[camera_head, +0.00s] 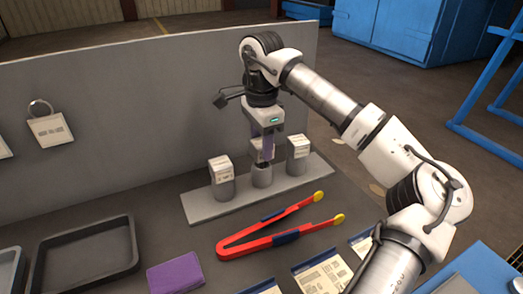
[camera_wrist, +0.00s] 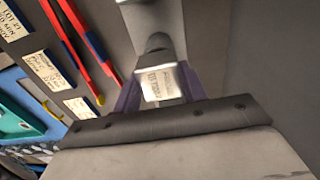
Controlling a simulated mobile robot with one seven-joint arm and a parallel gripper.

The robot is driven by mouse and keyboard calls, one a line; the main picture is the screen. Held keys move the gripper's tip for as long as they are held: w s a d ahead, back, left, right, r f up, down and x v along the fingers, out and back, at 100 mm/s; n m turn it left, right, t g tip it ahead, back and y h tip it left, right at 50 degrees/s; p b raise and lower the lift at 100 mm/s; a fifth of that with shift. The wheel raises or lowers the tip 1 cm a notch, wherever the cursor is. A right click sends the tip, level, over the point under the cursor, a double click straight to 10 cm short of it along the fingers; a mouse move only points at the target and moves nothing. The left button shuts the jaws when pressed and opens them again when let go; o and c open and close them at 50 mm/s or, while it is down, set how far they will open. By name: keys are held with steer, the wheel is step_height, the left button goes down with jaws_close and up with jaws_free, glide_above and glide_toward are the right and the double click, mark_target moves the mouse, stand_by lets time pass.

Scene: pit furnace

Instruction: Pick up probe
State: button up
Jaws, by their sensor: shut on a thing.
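A white, labelled block, which I take to be the probe (camera_wrist: 160,83), sits between my gripper's purple fingers in the wrist view. In the head view my gripper (camera_head: 264,147) points down over the middle grey socket (camera_head: 262,177) of a flat grey stand (camera_head: 205,207). It is shut on the probe, which the fingers mostly hide there. The probe is at or just above the socket; I cannot tell whether it is clear of it. Similar white-topped pieces stand in the left socket (camera_head: 221,168) and the right socket (camera_head: 298,147).
Red tongs (camera_head: 250,246) with yellow tips lie in front of the stand. A purple block (camera_head: 175,273) and a dark tray (camera_head: 85,255) are at the front left. A grey upright panel (camera_head: 130,110) stands close behind the stand. Labelled cards (camera_head: 322,275) lie at the front.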

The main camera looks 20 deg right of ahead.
step_height(320, 180, up, 26)
steer(key=p, duration=0.7)
steer(key=shift+s+f, duration=0.15)
steer(key=shift+f, duration=0.1)
